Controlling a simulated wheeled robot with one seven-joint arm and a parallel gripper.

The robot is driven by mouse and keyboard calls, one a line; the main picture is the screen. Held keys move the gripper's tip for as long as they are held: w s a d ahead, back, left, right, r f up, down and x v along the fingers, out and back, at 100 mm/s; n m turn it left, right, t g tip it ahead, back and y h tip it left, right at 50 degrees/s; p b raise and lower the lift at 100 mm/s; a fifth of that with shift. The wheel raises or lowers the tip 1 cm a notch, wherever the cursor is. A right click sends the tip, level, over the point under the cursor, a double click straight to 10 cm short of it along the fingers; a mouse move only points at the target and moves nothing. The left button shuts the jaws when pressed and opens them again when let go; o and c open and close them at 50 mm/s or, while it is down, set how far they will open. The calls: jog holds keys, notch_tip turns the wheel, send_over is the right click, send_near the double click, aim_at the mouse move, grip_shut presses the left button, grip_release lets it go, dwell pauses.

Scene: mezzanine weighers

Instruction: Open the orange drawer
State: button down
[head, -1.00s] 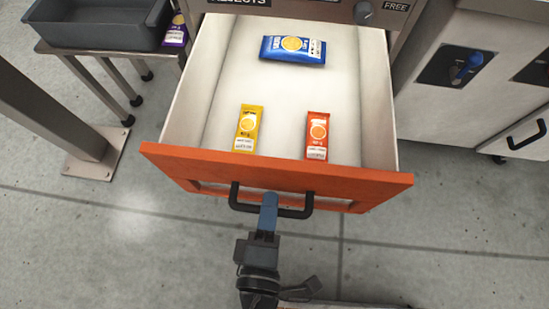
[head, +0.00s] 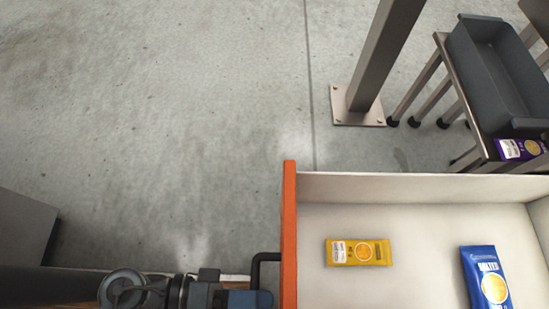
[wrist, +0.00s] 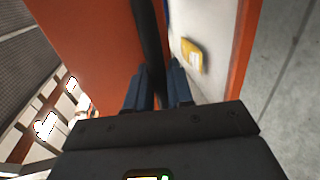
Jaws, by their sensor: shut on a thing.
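The orange drawer (head: 289,225) stands pulled well out, and its white inside shows in the head view. A yellow packet (head: 359,252) and a blue packet (head: 487,278) lie in it. Its black bar handle (head: 262,257) is on the orange front. My gripper (head: 262,299) is at the handle, at the bottom edge of the head view. In the wrist view, my gripper (wrist: 157,88) has its blue fingers closed around the black handle (wrist: 150,45). The near end of the drawer is outside the head view.
A grey tub (head: 492,75) stands on a metal stand at the upper right, with a purple packet (head: 520,149) beside it. A metal post (head: 383,50) with a floor plate stands beyond the drawer. The floor (head: 150,130) at left is clear.

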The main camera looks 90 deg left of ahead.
dwell(0.3)
jog(key=c, duration=1.2)
grip_release()
jog(key=shift+o, duration=0.2)
